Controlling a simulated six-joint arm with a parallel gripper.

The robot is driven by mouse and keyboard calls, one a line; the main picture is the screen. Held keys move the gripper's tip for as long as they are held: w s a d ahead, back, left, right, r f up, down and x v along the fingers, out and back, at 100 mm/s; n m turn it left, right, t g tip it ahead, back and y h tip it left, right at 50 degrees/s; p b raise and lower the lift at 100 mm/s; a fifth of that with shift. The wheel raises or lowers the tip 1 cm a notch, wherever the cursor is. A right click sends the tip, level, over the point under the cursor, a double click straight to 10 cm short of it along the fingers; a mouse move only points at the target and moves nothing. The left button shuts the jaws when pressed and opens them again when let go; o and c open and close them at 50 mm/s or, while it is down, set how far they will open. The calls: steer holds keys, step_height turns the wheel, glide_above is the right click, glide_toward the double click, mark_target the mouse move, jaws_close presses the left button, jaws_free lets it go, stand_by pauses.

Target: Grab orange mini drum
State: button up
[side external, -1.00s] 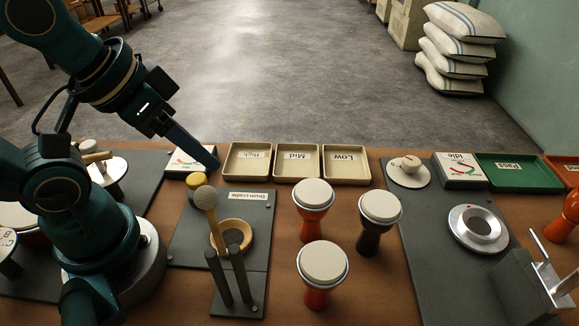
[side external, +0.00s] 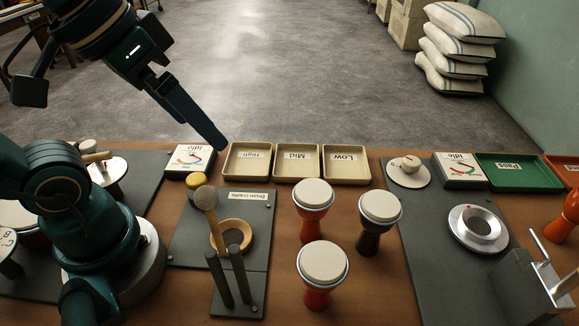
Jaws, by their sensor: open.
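My gripper (side external: 218,143) is open and empty, up at the back left by the High tray. It is well apart from all the drums. One finger largely hides the other.
High (side external: 231,174), Mid (side external: 296,178) and Low (side external: 346,178) trays line the back edge. A mallet (side external: 207,200) stands upright by the drum cradle ring (side external: 246,226). A metal ring fixture (side external: 478,229) and green Pass tray (side external: 543,184) are at right.

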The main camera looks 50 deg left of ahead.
mark_target(328, 214)
steer(key=w+d+f+n+g+h, duration=0.2)
steer(key=d+n+g+h, duration=0.35)
steer(key=d+n, duration=0.2)
steer(key=w+r+n+t+h, duration=0.1)
steer(key=w+r+n+h, duration=0.1)
steer(key=w+n+h, duration=0.8)
steer(key=f, duration=0.4)
steer(key=f+y, duration=0.1)
steer(key=f, duration=0.3)
steer(key=f+y, duration=0.1)
steer(key=f, duration=0.3)
steer(key=shift+s+d+f+n, duration=0.15)
steer(key=shift+s+d+n, duration=0.1)
steer(key=shift+s, duration=0.15)
steer(key=shift+f, duration=0.3)
steer(key=shift+d+f, duration=0.1)
steer(key=shift+d, duration=0.15)
steer(key=shift+y, duration=0.25)
steer(key=shift+x, duration=2.3)
